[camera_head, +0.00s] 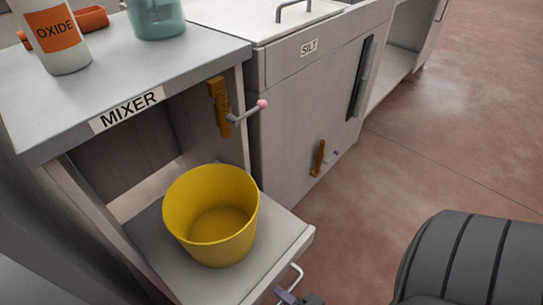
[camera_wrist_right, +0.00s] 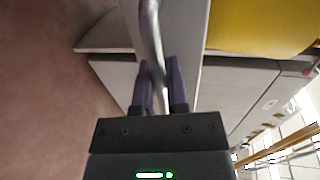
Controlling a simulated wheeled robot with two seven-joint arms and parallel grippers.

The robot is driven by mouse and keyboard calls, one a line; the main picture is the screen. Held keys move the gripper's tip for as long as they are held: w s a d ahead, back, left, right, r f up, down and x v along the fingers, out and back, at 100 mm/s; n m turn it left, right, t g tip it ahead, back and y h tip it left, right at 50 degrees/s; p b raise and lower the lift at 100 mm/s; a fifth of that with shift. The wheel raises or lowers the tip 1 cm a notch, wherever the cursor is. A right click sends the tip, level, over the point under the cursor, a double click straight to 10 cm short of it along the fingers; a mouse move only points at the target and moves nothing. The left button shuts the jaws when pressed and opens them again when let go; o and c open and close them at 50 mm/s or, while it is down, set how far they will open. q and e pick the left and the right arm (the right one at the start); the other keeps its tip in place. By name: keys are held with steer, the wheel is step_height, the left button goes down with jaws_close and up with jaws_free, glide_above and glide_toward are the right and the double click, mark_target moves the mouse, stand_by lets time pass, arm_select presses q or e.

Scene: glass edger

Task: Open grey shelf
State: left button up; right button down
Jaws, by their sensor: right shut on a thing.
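The grey shelf (camera_head: 285,237) is under the MIXER counter and its front edge stands out past the cabinet. A yellow bucket (camera_head: 212,215) stands upright on it. The shelf's curved metal handle (camera_head: 296,276) is on its front. My right gripper (camera_head: 287,297) is at the handle, mostly cut off by the bottom edge. In the right wrist view, the purple fingers (camera_wrist_right: 161,78) are shut on the metal handle (camera_wrist_right: 152,30), with the shelf front (camera_wrist_right: 187,50) behind it. My left gripper is not in view.
The MIXER counter (camera_head: 120,70) holds a white OXIDE bottle (camera_head: 52,35) and a teal container (camera_head: 156,18). A pink-tipped lever (camera_head: 245,113) sticks out above the shelf. The SILT cabinet (camera_head: 300,110) stands to the right. The reddish floor (camera_head: 450,130) is open.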

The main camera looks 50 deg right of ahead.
steer(key=shift+s, duration=0.5)
